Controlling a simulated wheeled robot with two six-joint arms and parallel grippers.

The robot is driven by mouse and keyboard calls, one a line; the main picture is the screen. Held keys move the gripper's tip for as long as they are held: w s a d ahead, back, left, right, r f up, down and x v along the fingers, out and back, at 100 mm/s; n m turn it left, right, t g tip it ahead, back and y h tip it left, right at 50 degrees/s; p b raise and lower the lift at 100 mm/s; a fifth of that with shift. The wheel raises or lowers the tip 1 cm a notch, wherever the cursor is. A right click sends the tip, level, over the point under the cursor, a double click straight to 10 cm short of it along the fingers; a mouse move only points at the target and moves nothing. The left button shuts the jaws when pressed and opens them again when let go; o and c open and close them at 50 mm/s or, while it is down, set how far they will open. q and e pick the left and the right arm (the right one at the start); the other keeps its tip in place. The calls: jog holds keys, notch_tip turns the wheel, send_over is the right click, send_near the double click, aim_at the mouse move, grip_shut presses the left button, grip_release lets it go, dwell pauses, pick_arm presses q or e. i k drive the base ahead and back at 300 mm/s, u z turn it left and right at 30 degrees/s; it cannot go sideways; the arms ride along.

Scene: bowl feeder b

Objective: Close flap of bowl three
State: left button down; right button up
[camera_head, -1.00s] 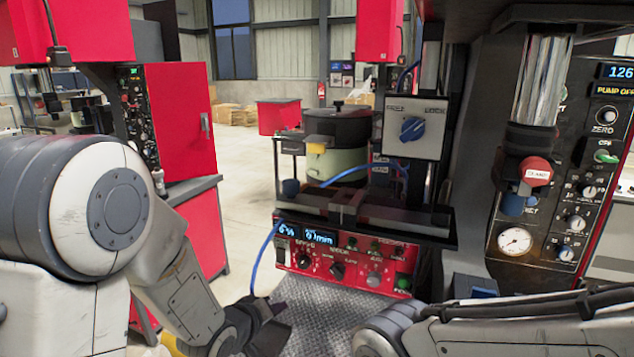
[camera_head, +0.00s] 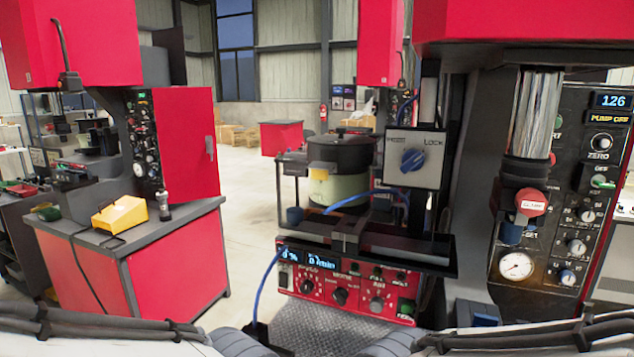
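One bowl feeder (camera_head: 338,188) shows in the head view, a pale green drum with a dark upper bowl (camera_head: 340,154) and a knobbed top. It stands behind the red control panel (camera_head: 345,288). A small yellow piece (camera_head: 318,174) sits on its left front side; I cannot tell whether this is the flap. No number is readable on the bowl, so I cannot tell if it is bowl three. My arms cross the bottom edge from both sides. Neither gripper's fingers can be made out.
A grey box with a blue LOCK knob (camera_head: 412,160) stands right of the bowl. A blue hose (camera_head: 268,285) hangs at the panel's left. A gauge panel (camera_head: 570,185) is at right. A red cabinet with a dark worktop (camera_head: 160,230) holds a yellow box (camera_head: 120,214). Open floor lies between.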

aim_at(320, 169)
jog(key=u, duration=0.85)
jog(key=k, duration=1.1)
jog(key=u, duration=1.05)
jog(key=i, duration=1.55)
jog(key=z, duration=1.6)
jog(key=i, duration=0.9)
jog(key=z, duration=1.05)
